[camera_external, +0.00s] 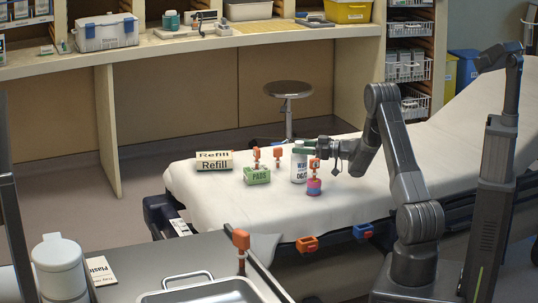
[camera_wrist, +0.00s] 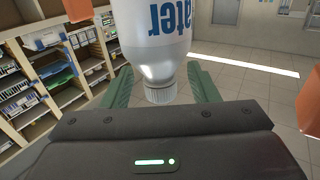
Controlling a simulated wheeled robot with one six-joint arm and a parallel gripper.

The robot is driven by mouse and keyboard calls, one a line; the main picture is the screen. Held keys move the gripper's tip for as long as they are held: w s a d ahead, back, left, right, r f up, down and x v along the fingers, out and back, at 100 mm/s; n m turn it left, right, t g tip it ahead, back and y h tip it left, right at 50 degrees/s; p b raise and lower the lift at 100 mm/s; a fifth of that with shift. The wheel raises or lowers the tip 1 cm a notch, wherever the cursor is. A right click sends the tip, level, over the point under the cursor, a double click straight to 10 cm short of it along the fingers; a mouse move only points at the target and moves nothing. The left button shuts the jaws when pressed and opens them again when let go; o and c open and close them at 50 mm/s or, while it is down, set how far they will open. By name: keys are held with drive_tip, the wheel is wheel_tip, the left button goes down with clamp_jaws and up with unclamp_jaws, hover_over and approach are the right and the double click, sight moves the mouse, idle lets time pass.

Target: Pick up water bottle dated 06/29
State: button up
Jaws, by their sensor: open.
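A white water bottle (camera_external: 299,170) stands upright on the white stretcher sheet. Its dark label is partly readable, but I cannot make out the full date. My gripper (camera_external: 303,148) is at the bottle's top, reaching in from the right. In the wrist view the bottle (camera_wrist: 153,40) looks upside down, with "ater" in blue and a ribbed white cap pointing at the palm. The green fingers of my gripper (camera_wrist: 160,88) are apart, one on each side of the bottle near its cap and shoulder. No firm grip is visible.
A pink and blue item (camera_external: 314,187) with an orange-topped piece stands close right of the bottle. A green PADS box (camera_external: 257,176) and a Refill box (camera_external: 214,161) stand to the left. A stool (camera_external: 288,90) is behind. A metal tray (camera_external: 210,292) is in front.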

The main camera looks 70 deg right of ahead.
drive_tip(key=shift+w, duration=0.45)
clamp_jaws()
